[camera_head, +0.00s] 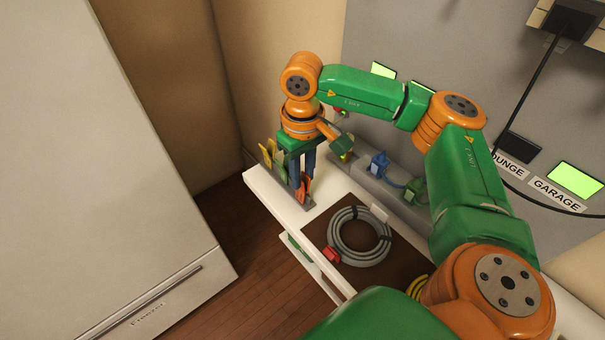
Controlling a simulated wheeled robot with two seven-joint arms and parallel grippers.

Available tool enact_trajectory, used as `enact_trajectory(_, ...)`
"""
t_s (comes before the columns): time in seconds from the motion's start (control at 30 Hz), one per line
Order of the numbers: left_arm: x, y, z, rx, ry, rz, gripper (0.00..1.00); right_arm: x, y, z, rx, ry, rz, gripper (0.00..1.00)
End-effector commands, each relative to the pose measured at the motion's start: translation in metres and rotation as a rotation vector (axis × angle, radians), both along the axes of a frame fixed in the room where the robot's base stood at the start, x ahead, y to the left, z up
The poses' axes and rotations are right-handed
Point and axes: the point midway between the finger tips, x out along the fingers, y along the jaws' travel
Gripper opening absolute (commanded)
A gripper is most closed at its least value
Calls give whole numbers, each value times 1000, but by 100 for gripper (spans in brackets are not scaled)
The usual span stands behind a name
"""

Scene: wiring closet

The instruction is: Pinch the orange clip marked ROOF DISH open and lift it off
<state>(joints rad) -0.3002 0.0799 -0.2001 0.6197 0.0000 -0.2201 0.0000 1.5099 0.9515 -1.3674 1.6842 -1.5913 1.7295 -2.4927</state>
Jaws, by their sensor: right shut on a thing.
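An orange clip (303,190) stands at the near end of a grey rail on the white shelf. No marking on it is readable at this size. My right gripper (302,174) points down over this clip with its dark fingers on either side, shut on it. The clip is partly hidden by the fingers, and it still appears to be at the rail. My left gripper is not in view.
Yellow and greenish clips (268,152) stand close to the left of my right gripper. A blue clip (380,164) and a green clip (414,190) sit on another rail along the wall. A coiled grey cable (338,250) lies on a brown mat. A freezer (110,180) stands left.

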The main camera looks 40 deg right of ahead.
Motion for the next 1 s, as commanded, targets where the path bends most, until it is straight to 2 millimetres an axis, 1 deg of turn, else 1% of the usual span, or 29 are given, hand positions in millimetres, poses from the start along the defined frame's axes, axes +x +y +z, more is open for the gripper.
enact_trajectory(0.27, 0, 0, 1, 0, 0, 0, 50, 0, 0, 1, 0, 0, 0, 0)
enact_trajectory(0.73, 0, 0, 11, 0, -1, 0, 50, 0, 0, 14, 0, 0, 0, 0)
enact_trajectory(0.87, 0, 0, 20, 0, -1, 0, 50, 0, 0, 25, 0, 0, 0, 0)
enact_trajectory(1.0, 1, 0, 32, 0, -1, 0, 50, 0, 0, 40, 0, 0, 0, 0)
